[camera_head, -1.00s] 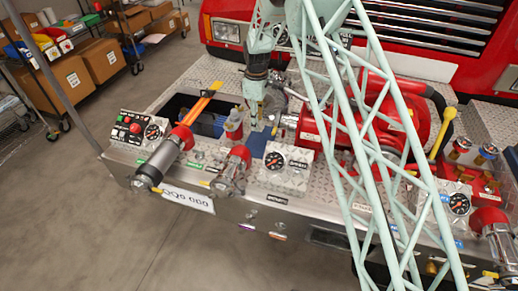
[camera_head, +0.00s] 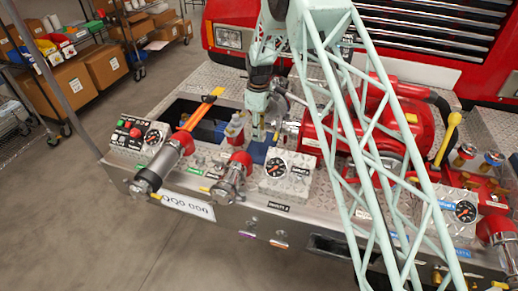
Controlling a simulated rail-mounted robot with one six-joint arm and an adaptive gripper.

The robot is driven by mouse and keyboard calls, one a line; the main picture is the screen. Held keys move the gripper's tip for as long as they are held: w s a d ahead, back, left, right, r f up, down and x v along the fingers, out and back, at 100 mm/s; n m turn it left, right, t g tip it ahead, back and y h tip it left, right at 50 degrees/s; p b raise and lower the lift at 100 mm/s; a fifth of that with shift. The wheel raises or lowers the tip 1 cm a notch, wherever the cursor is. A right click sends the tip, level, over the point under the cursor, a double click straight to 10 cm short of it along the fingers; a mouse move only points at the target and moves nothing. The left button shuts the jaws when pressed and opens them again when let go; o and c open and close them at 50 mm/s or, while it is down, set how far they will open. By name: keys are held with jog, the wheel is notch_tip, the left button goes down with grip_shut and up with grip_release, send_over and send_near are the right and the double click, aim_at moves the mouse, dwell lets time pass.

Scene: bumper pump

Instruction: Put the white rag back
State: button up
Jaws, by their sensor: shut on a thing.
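I cannot make out a white rag in this view. My gripper (camera_head: 258,128), in pale green, points down over the bumper deck between a red-and-grey fitting and the red pump. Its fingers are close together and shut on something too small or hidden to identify.
The red pump (camera_head: 322,132) stands close right of my gripper. A gauge box (camera_head: 290,172) and a capped outlet (camera_head: 232,178) are in front. A control panel (camera_head: 138,135) is at the left. My lattice arm hides part of the deck's right side. Shelves with boxes stand behind left.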

send_over(259, 152)
jog(key=shift+f, duration=2.45)
jog(key=shift+f, duration=0.1)
jog(key=shift+f, duration=1.8)
jog(key=shift+f, duration=0.15)
jog(key=o, duration=0.8)
jog(key=shift+r, duration=6.15)
jog(key=shift+r, duration=0.1)
